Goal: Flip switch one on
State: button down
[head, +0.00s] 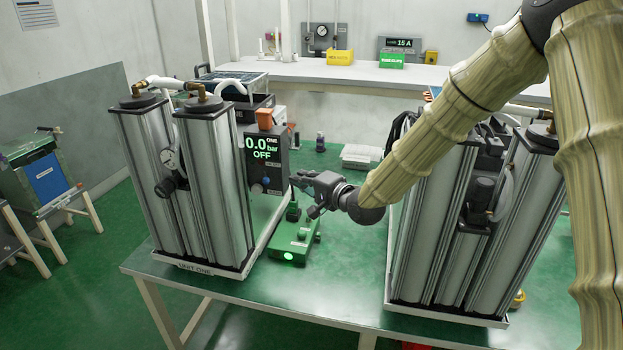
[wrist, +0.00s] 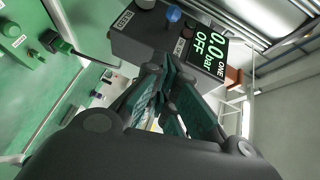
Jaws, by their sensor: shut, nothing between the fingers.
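The dark control box of unit one (head: 267,172) stands at the right side of the left column unit. Its display (head: 262,147) reads 0.0 bar, ONE, OFF. It also shows in the wrist view (wrist: 150,42), tilted, with a blue knob (wrist: 172,14) and small labels on its face.
A green box (head: 293,240) with a lit green button and a black plug sits on the table below my gripper. The left column unit (head: 185,185) and right column unit (head: 470,220) flank it. Bare green tabletop (head: 345,255) lies between them.

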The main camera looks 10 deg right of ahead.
aim_at(265, 177)
jog(key=w+a, duration=0.1)
jog(key=a+p, duration=0.1)
jog(key=shift+w+a+f, duration=0.2)
jog(key=shift+w+a, duration=0.1)
jog(key=shift+w, duration=0.1)
jog(key=shift+w+a+f+p, duration=0.15)
jog(key=shift+a+p, duration=0.2)
jog(key=shift+a, duration=0.25)
jog(key=shift+w+a+f+p, duration=0.15)
jog(key=shift+a+p, duration=0.15)
jog(key=shift+a, duration=0.25)
jog(key=shift+s+a+m+t+h+b, duration=0.25)
jog(key=shift+m+t+h+b, duration=0.05)
jog(key=shift+m+h+b, duration=0.3)
jog(key=shift+s+a+m+t+h+b, duration=0.3)
jog(key=shift+m+h+b, duration=0.15)
jog(key=shift+h, duration=0.25)
